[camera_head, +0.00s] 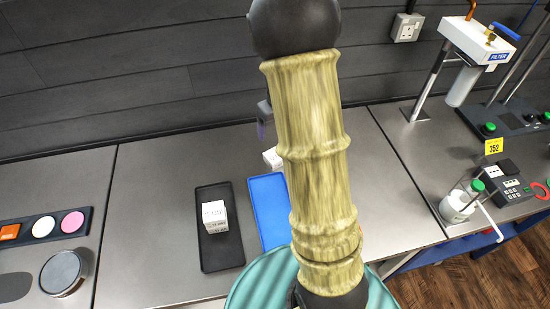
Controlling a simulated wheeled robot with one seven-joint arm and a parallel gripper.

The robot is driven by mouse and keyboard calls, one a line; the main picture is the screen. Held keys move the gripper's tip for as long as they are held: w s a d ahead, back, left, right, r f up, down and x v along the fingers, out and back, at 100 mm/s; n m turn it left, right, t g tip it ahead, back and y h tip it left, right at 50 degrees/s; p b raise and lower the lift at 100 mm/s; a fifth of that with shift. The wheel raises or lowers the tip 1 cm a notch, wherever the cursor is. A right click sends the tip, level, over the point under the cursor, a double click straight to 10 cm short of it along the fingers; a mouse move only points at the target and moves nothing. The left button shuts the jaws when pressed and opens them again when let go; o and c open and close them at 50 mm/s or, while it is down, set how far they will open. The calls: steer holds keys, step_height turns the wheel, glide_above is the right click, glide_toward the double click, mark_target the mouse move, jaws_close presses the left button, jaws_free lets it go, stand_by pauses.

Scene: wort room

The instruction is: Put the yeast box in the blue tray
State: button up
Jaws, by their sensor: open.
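A white box (214,215) with small dark print stands on a black tray (222,255) left of the blue tray. It looks like the yeast box, but its label is too small to read. The blue tray (268,205) lies just right of the black one, its right part hidden by my arm. The part of it that shows is empty. A second white object (272,158) shows partly behind my arm, near the blue tray's far end. My arm crosses the middle of the picture, and I cannot make out my gripper.
A grey and purple item (264,120) shows beside my arm near the wall. At left are a holder with coloured discs (43,226) and a round lidded container (63,273). At right are a filter stand (480,45) and a green-capped bottle (461,203). The counter left of the black tray is clear.

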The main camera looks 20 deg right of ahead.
steer(key=p, duration=0.1)
glide_above(274, 155)
steer(key=f, duration=1)
steer(key=shift+s+a+f, duration=0.1)
steer(key=shift+s+f, duration=0.1)
steer(key=shift+a, duration=0.1)
steer(key=shift+f, duration=0.1)
steer(key=f+p, duration=0.1)
steer(key=f, duration=0.3)
steer(key=shift+d+p, duration=0.4)
steer(key=shift+w+a+f, duration=0.1)
steer(key=shift+w+f, duration=0.1)
steer(key=shift+f, duration=0.4)
steer(key=shift+s, duration=0.15)
